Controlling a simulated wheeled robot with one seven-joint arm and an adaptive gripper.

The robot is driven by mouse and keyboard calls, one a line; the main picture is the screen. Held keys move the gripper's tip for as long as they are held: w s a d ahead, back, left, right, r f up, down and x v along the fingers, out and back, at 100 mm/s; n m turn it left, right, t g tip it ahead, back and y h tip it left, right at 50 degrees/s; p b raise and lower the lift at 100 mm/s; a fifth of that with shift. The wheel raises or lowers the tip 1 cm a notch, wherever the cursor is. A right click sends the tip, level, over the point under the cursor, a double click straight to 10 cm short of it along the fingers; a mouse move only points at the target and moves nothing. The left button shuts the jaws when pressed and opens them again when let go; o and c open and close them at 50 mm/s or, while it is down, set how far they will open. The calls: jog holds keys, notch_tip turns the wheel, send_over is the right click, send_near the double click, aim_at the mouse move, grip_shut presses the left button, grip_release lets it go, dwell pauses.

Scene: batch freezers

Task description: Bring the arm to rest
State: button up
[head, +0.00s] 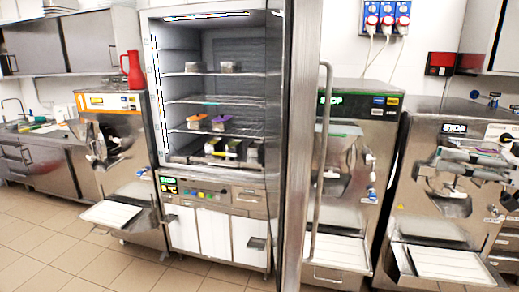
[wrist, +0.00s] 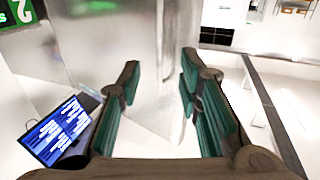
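My gripper (wrist: 160,68) shows in the wrist view with its two green-padded fingers spread apart. No held object is visible in the gap between them. A shiny metal surface (wrist: 115,40) lies behind and beyond the fingers. I cannot tell how far the fingertips are from it. My gripper does not show in the head view. There, a tall steel cabinet (head: 214,186) stands open, with several small containers on its shelves. Its steel door (head: 295,120) with a long vertical handle (head: 322,160) stands swung outward.
Batch freezers stand left (head: 122,185) and right (head: 345,185) of the cabinet, with another machine (head: 410,215) at the far right. A red jug (head: 133,72) stands on the left one. A blue-lit screen (wrist: 62,130) is near my gripper. The tiled floor (head: 50,255) at front left is clear.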

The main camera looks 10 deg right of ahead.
jog(key=w+a+r+m+t+h+b, duration=0.1)
jog(key=w+a+r+m+t+h, duration=0.15)
jog(key=w+h, duration=0.3)
jog(key=w+a+r+m+t+h+b, duration=0.1)
jog(key=w+r+m+h, duration=0.15)
jog(key=w+h, duration=0.35)
jog(key=w+a+r+m+t+h+b, duration=0.15)
jog(key=w+r+h, duration=0.25)
jog(key=w, duration=0.4)
jog(key=s+a+f+m+g+y+b, duration=0.2)
jog(key=s+a+f+g, duration=1)
jog(key=s+a+f, duration=1)
notch_tip(320, 180, down, 2)
jog(key=shift+s+a+f+m+b, duration=0.1)
jog(key=shift+s+a+m+b, duration=0.2)
jog(key=shift+a+b, duration=0.65)
